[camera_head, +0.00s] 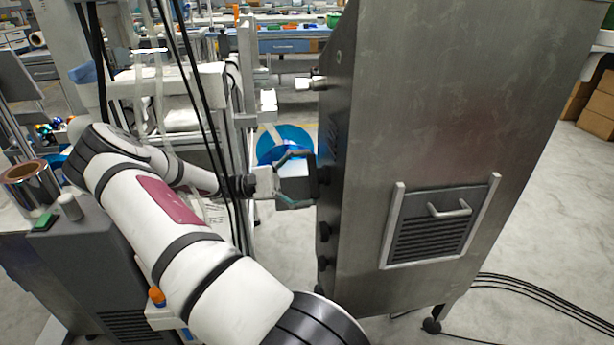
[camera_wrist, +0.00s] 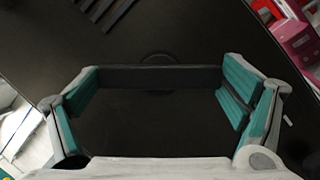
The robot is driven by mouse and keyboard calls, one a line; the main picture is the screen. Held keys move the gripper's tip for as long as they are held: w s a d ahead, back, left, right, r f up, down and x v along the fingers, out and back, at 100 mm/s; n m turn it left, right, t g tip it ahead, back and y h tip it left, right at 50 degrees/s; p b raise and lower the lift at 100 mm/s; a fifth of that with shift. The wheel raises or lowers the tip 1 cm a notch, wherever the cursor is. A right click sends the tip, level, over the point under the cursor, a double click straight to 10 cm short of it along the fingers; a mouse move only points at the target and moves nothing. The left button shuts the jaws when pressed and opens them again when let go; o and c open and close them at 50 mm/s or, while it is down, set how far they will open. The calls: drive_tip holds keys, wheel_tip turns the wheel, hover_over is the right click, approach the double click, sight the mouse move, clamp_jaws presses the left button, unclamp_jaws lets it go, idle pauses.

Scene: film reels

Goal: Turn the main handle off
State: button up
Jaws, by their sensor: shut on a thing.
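The main handle (camera_wrist: 158,78) shows in the wrist view as a wide, dark bar across the dark panel, with a faint round outline behind it. My gripper (camera_wrist: 160,92) has its teal-padded fingers at both ends of the bar and is shut on it. In the head view my gripper (camera_head: 297,178) is at the left side of a tall grey metal cabinet (camera_head: 430,110). The handle is hard to make out there behind the fingers, and its exact turn angle is unclear.
Dark knobs (camera_head: 324,232) stick out below the gripper on the same cabinet side. A vented panel with a pale pull handle (camera_head: 450,209) is on the front face. A blue reel (camera_head: 283,143) is behind the gripper. Black cables (camera_head: 540,300) lie on the floor at right.

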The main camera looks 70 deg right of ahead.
drive_tip(key=shift+r+m+t+y+p, duration=0.1)
drive_tip(key=shift+m+t+y+p, duration=0.4)
drive_tip(key=shift+m, duration=1.8)
drive_tip(key=shift+r+m+t+y+p, duration=0.1)
drive_tip(key=shift+m+t+y, duration=0.65)
drive_tip(key=shift+m, duration=1.55)
drive_tip(key=shift+f, duration=0.1)
drive_tip(key=o, duration=0.9)
drive_tip(key=shift+c, duration=0.2)
drive_tip(key=w+a, duration=0.1)
drive_tip(key=w, duration=1.1)
